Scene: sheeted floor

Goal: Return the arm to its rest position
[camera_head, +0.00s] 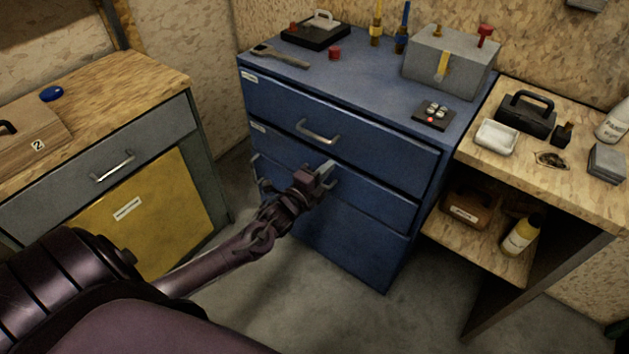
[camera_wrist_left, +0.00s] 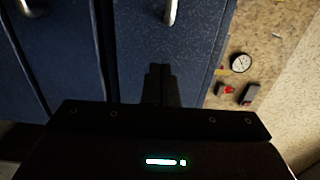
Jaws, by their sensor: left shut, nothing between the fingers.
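My left gripper (camera_head: 325,174) is shut and empty. My left arm comes in from the lower left and reaches to the front of the blue drawer cabinet (camera_head: 345,240). In the head view the gripper overlaps the middle drawer front, near its handle; I cannot tell whether it touches. In the left wrist view the closed dark fingers (camera_wrist_left: 160,86) point at the blue front, with a metal handle (camera_wrist_left: 171,10) just beyond them. My right gripper is in neither view.
A grey and yellow cabinet (camera_head: 150,215) stands at the left. A wooden shelf unit (camera_head: 575,185) with bottles and small boxes stands at the right. Concrete floor (camera_head: 320,290) in front is clear.

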